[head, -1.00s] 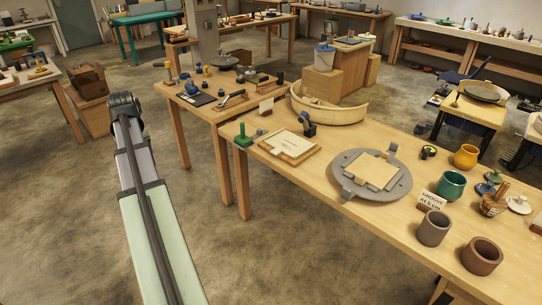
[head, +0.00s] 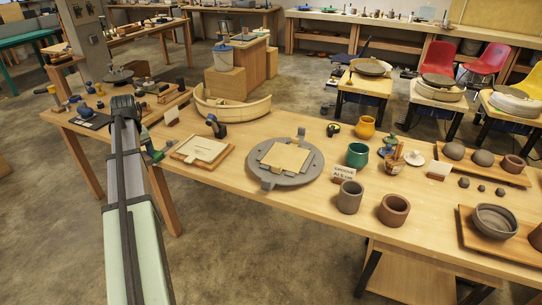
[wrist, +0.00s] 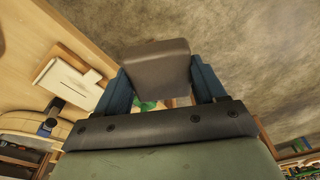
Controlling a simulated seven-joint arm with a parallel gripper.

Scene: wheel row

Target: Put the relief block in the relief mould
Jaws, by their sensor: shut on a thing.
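My gripper (wrist: 158,72) shows in the wrist view with its two blue fingers shut on a smooth grey-brown block (wrist: 156,66). I take this to be the relief block; its far side is hidden. In the head view the gripper is hidden behind my arm. A cream slab in a wooden tray (head: 201,150), possibly the relief mould, lies on the long table. It also shows in the wrist view (wrist: 72,80), left of the held block and apart from it. Its markings are too small to read.
A round grey plate (head: 285,163) with a tan slab stands right of the tray. A curved wooden trough (head: 232,105) is behind it. A dark-handled tool (head: 215,127) and a green object (head: 150,150), partly hidden by my arm, are close by. Pots stand farther right.

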